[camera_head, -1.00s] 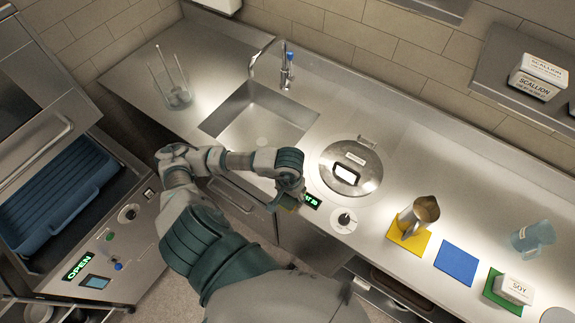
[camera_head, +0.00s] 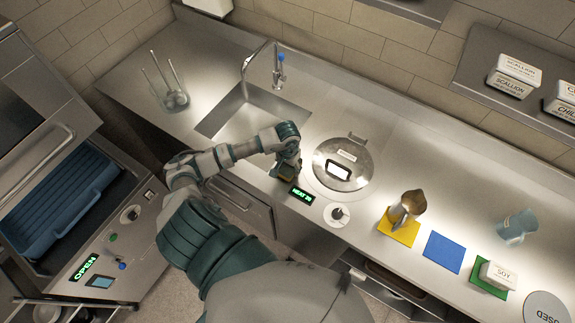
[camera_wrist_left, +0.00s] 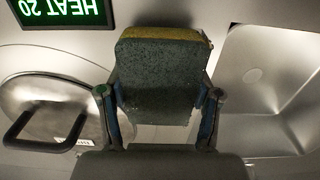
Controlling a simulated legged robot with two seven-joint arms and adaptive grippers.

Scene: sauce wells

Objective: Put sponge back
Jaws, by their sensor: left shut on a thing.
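A sponge (camera_wrist_left: 165,75) with a dark green-grey face and a yellow edge fills the middle of the left wrist view. My left gripper (camera_wrist_left: 160,112) is shut on it, one finger on each side. In the head view my left gripper (camera_head: 285,168) is over the counter between the sink and the round lid, just behind the green display, and the sponge is hard to make out there. The sink (camera_head: 240,115) lies to its left; it also shows at the right of the left wrist view (camera_wrist_left: 270,80). My right gripper is not in view.
A round lidded pot (camera_head: 325,178) is set in the counter beside a "HEAT 20" display (camera_head: 301,194) and a knob (camera_head: 337,213). A metal pitcher (camera_head: 409,205) stands at the yellow mat, with a blue mat (camera_head: 444,252) to its right. A glass holder (camera_head: 175,98) stands left of the sink.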

